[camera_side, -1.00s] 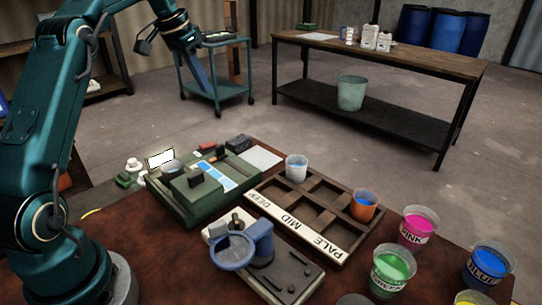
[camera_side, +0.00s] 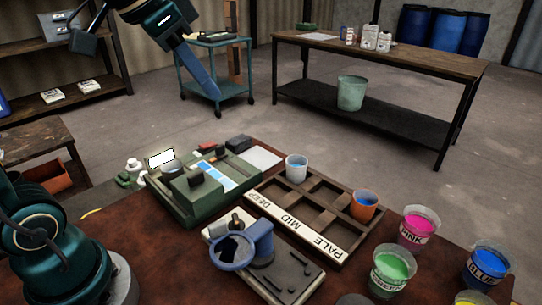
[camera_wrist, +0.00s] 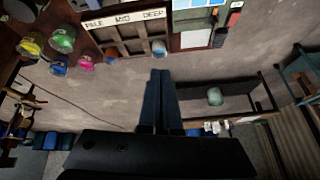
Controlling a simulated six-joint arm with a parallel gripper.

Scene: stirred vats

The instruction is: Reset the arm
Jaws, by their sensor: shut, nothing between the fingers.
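My gripper (camera_wrist: 161,75) shows in the wrist view with its two dark blue fingers side by side and closed, nothing between them. In the side view my gripper (camera_side: 211,88) hangs high at the upper left, its fingers pointing down in front of the teal cart. It is well above and apart from the table things. The base of my arm is at the lower left of the side view.
A wooden rack (camera_side: 299,225) marked PALE, MID, DEEP holds a whitish cup (camera_side: 296,168) and an orange cup (camera_side: 364,206). Dye cups, pink (camera_side: 419,228), green (camera_side: 392,270) and blue (camera_side: 487,265), stand at right. A blue ring holder (camera_side: 232,252) and green instrument (camera_side: 195,190) are nearby.

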